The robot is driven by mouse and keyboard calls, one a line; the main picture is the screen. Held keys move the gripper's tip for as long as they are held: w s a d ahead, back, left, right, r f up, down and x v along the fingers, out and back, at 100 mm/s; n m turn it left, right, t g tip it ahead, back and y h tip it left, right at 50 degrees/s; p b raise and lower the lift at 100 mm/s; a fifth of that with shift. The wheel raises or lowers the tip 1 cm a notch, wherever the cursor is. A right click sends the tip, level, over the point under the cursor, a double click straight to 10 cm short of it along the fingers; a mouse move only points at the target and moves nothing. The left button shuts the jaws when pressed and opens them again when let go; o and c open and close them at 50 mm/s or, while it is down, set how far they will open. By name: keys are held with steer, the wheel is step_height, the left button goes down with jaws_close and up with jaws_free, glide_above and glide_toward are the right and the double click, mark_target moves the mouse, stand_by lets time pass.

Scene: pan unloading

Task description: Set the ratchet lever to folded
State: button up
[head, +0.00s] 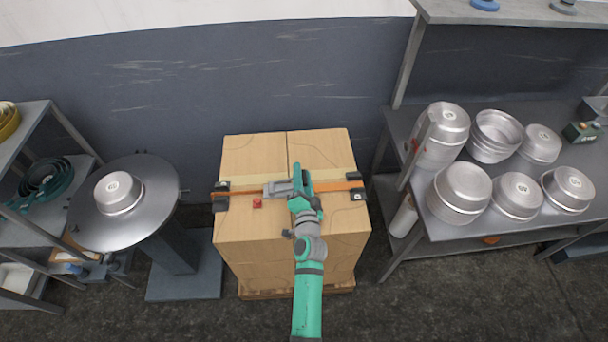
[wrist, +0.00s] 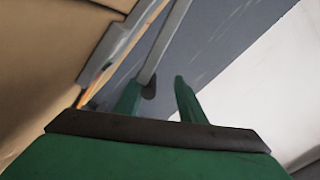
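The ratchet (head: 277,189) is a grey metal buckle on the orange strap (head: 235,194) across the top of the cardboard box. My gripper (head: 298,180) is over the box top at the ratchet's right end and partly hides it. In the wrist view the two green fingers of my gripper (wrist: 160,95) are apart. A grey bar (wrist: 165,40), which looks like the ratchet lever, reaches down close to the left finger; whether it touches is unclear. The flat grey ratchet body (wrist: 118,42) lies left of it. The lever's exact angle is hard to tell.
The cardboard box (head: 260,225) has dark corner protectors (head: 357,194) under the strap and a small red piece (head: 257,203) on top. A round metal turntable (head: 90,220) with a pan stands left. A bench (head: 440,225) with several pans stands right. A dark wall is behind.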

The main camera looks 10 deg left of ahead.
steer(key=shift+s+a, duration=0.15)
steer(key=shift+a, duration=0.2)
